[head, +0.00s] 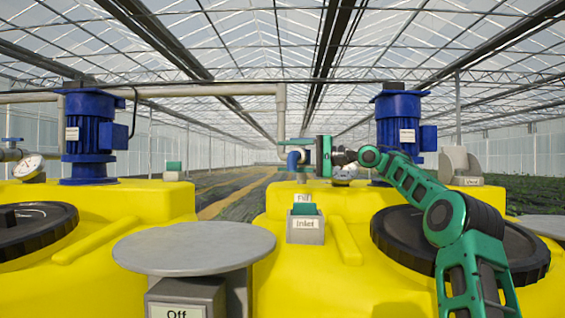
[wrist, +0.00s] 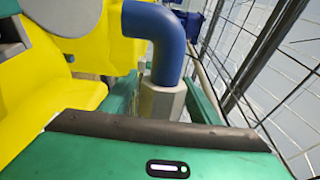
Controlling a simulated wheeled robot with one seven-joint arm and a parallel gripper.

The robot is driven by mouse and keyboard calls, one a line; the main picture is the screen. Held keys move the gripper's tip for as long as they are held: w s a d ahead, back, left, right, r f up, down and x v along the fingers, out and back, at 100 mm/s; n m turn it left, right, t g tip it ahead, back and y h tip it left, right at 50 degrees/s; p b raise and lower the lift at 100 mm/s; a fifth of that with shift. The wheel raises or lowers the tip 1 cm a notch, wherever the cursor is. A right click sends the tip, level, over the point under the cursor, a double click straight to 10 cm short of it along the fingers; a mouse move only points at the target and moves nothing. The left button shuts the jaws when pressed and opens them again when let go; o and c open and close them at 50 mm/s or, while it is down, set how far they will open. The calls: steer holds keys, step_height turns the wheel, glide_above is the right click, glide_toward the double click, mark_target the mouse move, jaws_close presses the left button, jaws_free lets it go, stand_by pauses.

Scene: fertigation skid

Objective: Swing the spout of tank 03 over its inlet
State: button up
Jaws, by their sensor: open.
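The blue bent spout (head: 293,157) is on the near yellow tank (head: 340,205), at its far edge; I cannot read a tank number. In the wrist view the blue elbow (wrist: 160,28) rises from a grey collar (wrist: 161,101) and bends to the left. A grey block labelled Inlet (head: 306,225) sits on the tank in front of the spout, with a Fill label (head: 303,198) behind it. My gripper (head: 322,155) is open at the spout. Its green fingers stand on either side of the collar; whether they touch it is unclear.
A grey round plate (head: 195,246) above a block labelled Off (head: 185,300) stands in front. A black lid (head: 400,222) lies under my arm. Blue motors (head: 90,135) top the tanks, and a pressure gauge (head: 28,167) is at left. A pipe (head: 281,110) drops behind the spout.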

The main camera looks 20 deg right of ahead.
mark_target(309, 156)
steer(key=v, duration=0.6)
steer(key=shift+s+d, duration=0.2)
steer(key=shift+d, duration=0.15)
steer(key=shift+c, duration=0.3)
